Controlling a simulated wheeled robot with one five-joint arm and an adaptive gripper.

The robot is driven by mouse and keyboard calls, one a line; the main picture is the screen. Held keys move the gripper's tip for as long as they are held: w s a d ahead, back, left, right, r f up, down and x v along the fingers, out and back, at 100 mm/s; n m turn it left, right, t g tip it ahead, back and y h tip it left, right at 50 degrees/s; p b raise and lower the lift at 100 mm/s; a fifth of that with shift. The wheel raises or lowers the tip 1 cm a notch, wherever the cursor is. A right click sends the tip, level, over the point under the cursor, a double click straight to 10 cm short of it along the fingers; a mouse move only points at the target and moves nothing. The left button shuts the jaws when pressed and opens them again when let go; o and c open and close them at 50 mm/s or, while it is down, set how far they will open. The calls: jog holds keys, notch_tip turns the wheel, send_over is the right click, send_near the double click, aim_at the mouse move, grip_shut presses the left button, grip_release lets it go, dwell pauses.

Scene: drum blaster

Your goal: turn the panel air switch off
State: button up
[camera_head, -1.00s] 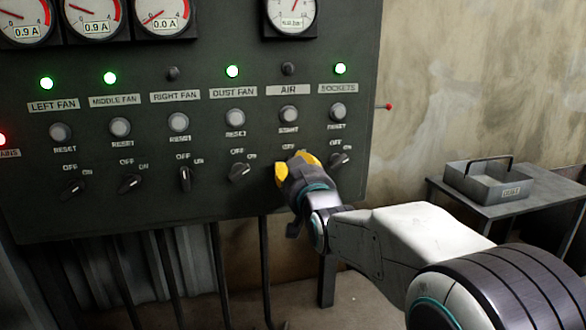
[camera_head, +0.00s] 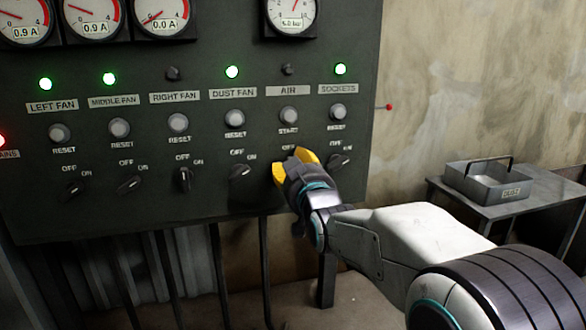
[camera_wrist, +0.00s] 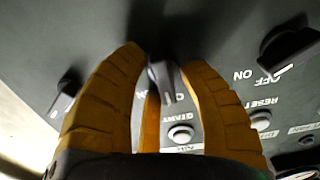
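The air switch (camera_wrist: 166,82) is a dark knob below the AIR label (camera_head: 289,116) and its start button (camera_head: 288,115). My gripper (camera_head: 294,164), with yellow fingers, is at this knob and hides it in the head view. In the wrist view my gripper (camera_wrist: 164,68) has a finger on each side of the knob, apparently closed against it. The knob's handle points roughly toward the start button (camera_wrist: 181,134), slightly tilted. Its OFF lettering is partly covered by a finger. The lamp above AIR (camera_head: 288,70) is dark.
The dust fan switch (camera_head: 240,171) and the sockets switch (camera_head: 339,161) sit close on either side. Lamps for left fan, middle fan, dust fan and sockets are green; the right fan lamp (camera_head: 173,73) is dark. A small table (camera_head: 520,208) with a metal tray (camera_head: 464,188) stands at right.

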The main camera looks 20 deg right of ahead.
jog(key=shift+o, duration=0.9)
jog(key=shift+f, duration=0.1)
jog(key=shift+s, duration=0.1)
jog(key=s, duration=1.2)
jog(key=s+r+g+p, duration=0.7)
jog(key=s+p, duration=0.5)
jog(key=p, duration=0.9)
jog(key=s+r+g+p, duration=0.7)
jog(key=s+r+p, duration=0.4)
jog(key=p, duration=1)
jog(key=shift+s+a+r+g, duration=0.15)
jog(key=shift+s+r+g, duration=0.2)
jog(key=shift+r, duration=0.4)
